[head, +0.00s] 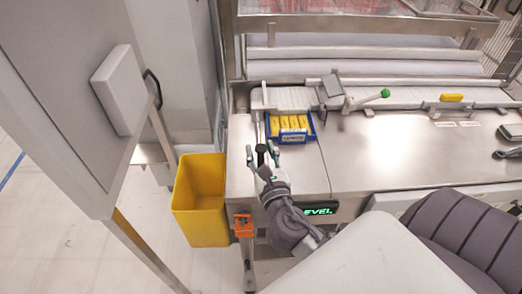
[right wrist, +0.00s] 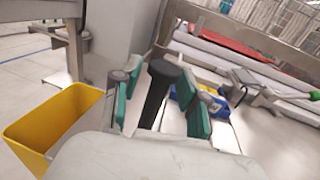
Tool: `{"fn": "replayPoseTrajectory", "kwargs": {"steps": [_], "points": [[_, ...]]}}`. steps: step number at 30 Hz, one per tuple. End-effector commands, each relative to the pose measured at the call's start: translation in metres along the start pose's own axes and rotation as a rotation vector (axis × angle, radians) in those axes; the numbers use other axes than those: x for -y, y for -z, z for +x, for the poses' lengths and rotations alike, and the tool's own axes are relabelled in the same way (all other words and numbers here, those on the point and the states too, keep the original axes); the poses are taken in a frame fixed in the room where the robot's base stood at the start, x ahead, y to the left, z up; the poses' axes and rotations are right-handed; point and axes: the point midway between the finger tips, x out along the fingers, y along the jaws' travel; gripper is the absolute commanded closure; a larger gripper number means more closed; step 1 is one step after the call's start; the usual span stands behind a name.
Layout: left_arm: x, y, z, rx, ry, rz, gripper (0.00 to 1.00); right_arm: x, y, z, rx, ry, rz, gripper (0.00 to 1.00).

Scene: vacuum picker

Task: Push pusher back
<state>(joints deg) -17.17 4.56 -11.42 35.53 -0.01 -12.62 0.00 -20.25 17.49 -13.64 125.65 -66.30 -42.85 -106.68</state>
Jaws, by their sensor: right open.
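The pusher shows as a black knobbed handle (head: 261,149) on a rod along the left end of the steel table. In the right wrist view the black handle (right wrist: 158,88) stands between my fingers, and its lower end is hidden behind my gripper's body. My right gripper (head: 262,156) is open, its green-padded fingers on either side of the handle. In the right wrist view my gripper (right wrist: 160,76) shows gaps between both pads and the handle. My left gripper is not in view.
A blue bin (head: 303,137) with yellow packs sits just right of the rod. A yellow waste bin (head: 200,205) stands left of the table. A green-knobbed lever (head: 368,98) and a yellow-topped handle (head: 451,98) are further right. The steel tabletop (head: 390,150) is mostly clear.

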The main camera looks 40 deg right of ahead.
Motion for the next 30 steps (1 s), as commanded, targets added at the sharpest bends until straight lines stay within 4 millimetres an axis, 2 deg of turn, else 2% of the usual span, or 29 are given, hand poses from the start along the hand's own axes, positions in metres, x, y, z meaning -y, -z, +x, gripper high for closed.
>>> {"fn": "replayPoseTrajectory", "kwargs": {"steps": [2, 10, 18, 22, 26, 30], "points": [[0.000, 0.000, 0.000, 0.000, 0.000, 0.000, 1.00, 0.000, 0.000, 0.000, 0.000, 0.000, 0.000, 0.57], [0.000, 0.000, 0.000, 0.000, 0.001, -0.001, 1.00, 0.000, 0.000, 0.000, 0.000, 0.000, 0.000, 1.00], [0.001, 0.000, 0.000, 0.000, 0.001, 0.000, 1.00, 0.000, 0.000, 0.000, 0.000, 0.001, 0.000, 1.00], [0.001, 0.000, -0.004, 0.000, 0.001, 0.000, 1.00, 0.002, -0.002, 0.006, 0.001, 0.001, 0.000, 1.00], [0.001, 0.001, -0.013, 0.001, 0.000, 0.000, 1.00, 0.006, -0.005, 0.025, 0.003, 0.003, -0.001, 1.00], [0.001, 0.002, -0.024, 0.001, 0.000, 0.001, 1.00, 0.013, -0.006, 0.059, 0.004, 0.004, -0.002, 1.00]]}}
